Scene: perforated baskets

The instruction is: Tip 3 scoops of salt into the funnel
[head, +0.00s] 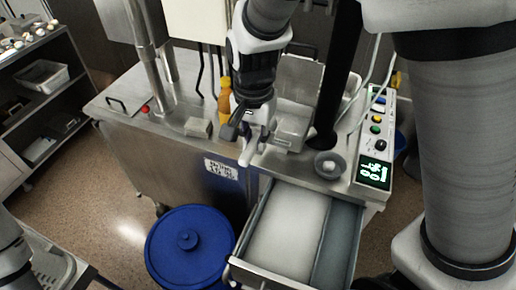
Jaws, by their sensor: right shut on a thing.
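White salt (287,228) fills the wider left compartment of an open metal drawer (246,243) at the lower middle. A small round grey funnel-like bowl (330,164) with something pale inside sits on the steel top, behind the drawer and to its right. My right gripper (253,142) reaches down from the top, over the steel top's front edge, left of the bowl and behind the drawer. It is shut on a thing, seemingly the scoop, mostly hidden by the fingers. An orange handle-like object (225,97) shows just left of it; I cannot tell whether they are connected. My left gripper is out of view.
A blue lidded bin (189,250) stands on the floor left of the drawer. A control panel (376,140) with buttons and a green display is at the right. Shelves (40,95) are far left.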

